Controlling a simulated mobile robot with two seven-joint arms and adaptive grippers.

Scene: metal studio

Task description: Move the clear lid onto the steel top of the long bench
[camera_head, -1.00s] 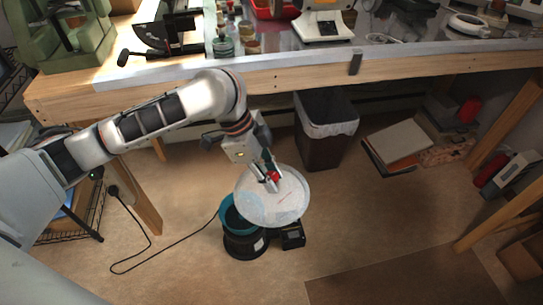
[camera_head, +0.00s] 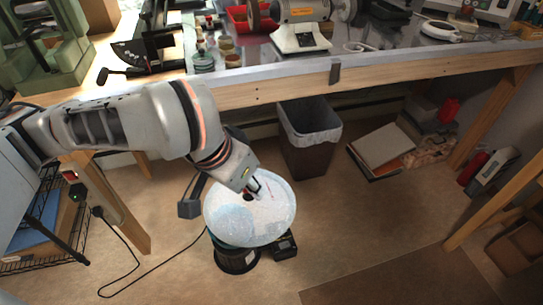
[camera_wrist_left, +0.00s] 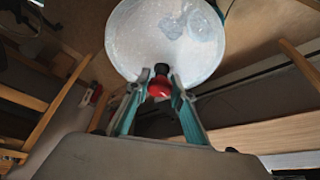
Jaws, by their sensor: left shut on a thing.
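The clear lid (camera_head: 240,218) is a round, frosted-looking disc with a red knob (camera_wrist_left: 160,88). My left gripper (camera_head: 256,188) is shut on the knob and holds the lid in front of the long bench, lower in the picture than its top. In the left wrist view the lid (camera_wrist_left: 150,40) spreads beyond my left gripper's fingertips (camera_wrist_left: 161,79), which sit either side of the knob. The steel top (camera_head: 385,60) of the long bench is grey and partly crowded. My right gripper is in neither view.
A black round machine (camera_head: 237,261) stands on the floor, partly hidden by the lid. A bench grinder (camera_head: 300,35), small jars (camera_head: 203,62) and a white ring-shaped thing (camera_head: 447,30) stand on the bench. Bare steel shows right of the grinder. A lined bin (camera_head: 308,145) is under the bench.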

